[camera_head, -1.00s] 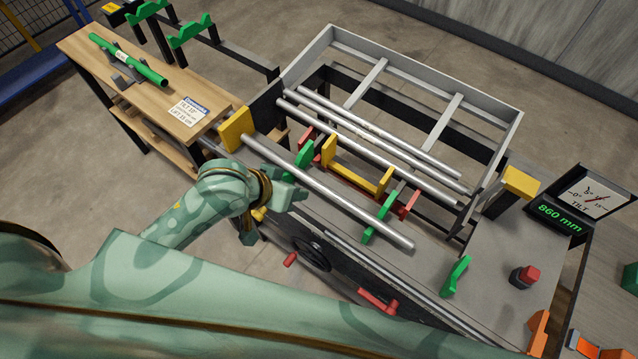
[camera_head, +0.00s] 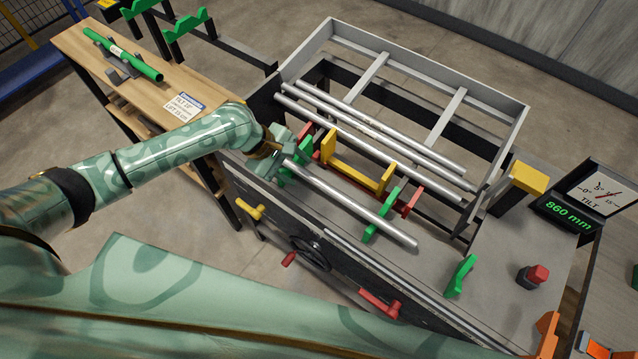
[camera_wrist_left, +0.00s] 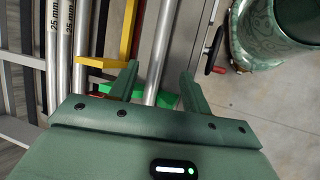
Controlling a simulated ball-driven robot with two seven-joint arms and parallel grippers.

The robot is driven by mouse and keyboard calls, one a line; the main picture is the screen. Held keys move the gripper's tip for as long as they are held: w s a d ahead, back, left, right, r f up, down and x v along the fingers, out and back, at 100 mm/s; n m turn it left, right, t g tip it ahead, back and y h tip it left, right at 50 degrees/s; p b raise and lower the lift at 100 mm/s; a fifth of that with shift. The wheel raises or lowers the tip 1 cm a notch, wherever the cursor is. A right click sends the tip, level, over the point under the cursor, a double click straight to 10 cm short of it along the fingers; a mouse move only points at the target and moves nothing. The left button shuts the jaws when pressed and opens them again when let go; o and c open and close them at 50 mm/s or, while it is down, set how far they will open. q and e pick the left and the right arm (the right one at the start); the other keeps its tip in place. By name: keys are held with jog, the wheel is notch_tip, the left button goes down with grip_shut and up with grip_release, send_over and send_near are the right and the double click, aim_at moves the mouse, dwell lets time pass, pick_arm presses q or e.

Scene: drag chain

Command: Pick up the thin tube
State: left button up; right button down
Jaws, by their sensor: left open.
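A bare metal tube (camera_head: 355,205) lies lengthwise on green supports at the front of the work table. Its left end is hidden behind my left gripper (camera_head: 284,160). The gripper is open at that end. In the left wrist view the tube (camera_wrist_left: 160,45) runs between the two green fingers (camera_wrist_left: 159,71), with space on both sides; I cannot tell how far down around it they reach. More metal tubes (camera_head: 365,144) lie parallel behind it, and two in the left wrist view (camera_wrist_left: 65,45) carry "25 mm" marks. Which tube is thinnest is unclear. My right gripper is out of view.
A yellow bracket (camera_head: 352,172) and red and green stops (camera_head: 377,216) stand close to the front tube. A grey frame (camera_head: 455,88) rises behind. A green tube (camera_head: 125,55) rests on the wooden bench at left. A red button (camera_head: 533,275) stands at right.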

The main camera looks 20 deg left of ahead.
aim_at(313, 179)
pick_arm(q)
jog(key=b+x, duration=0.2)
jog(key=x, duration=0.4)
jog(key=shift+w+d+f+b, duration=0.1)
jog(key=shift+d+f+b, duration=0.15)
jog(key=shift+d+b, duration=0.1)
jog(key=shift+r, duration=0.15)
grip_shut()
